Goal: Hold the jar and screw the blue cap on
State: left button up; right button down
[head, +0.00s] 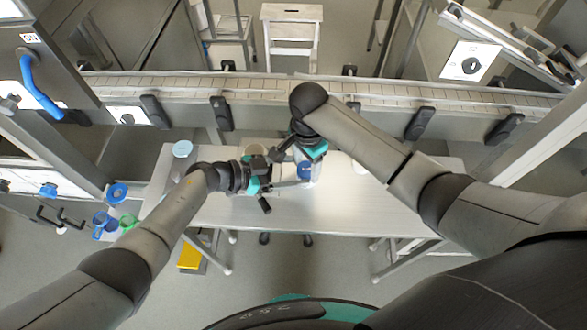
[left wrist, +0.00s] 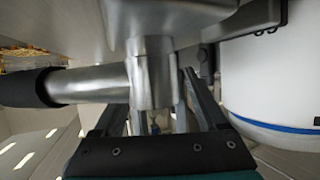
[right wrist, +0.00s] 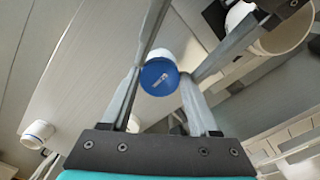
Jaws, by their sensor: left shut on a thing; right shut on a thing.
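The blue cap (head: 304,172) is near the middle of the table, with white jar body below it. In the right wrist view the cap (right wrist: 158,77) faces the camera, on or against the white jar (right wrist: 173,54). My right gripper (head: 310,160) reaches down from above, its fingertips at the cap's sides, shut on it. My left gripper (head: 277,172) is left of the jar. In the left wrist view its fingers are shut on a metal piece (left wrist: 152,72) with a black handle (left wrist: 30,88). Whether this piece touches the jar is hidden.
A white container with a blue band (left wrist: 265,75) is close by on the right in the left wrist view. Another white jar (right wrist: 38,134) stands apart on the table. A pale pot (head: 257,149) is behind my left gripper. The table's front right (head: 370,210) is clear.

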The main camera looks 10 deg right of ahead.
jog(key=shift+w+a+r, duration=0.15)
jog(key=shift+a, duration=0.35)
jog(key=m, duration=0.2)
jog(key=shift+a+m, duration=0.15)
jog(key=shift+m, duration=0.25)
jog(key=m, duration=0.3)
jog(key=shift+c, duration=1)
grip_release()
jog(key=n, duration=0.5)
jog(key=shift+s+d+n, duration=0.2)
jog(key=shift+d+n, duration=0.05)
jog(key=shift+n, duration=0.15)
jog(key=shift+d, duration=0.1)
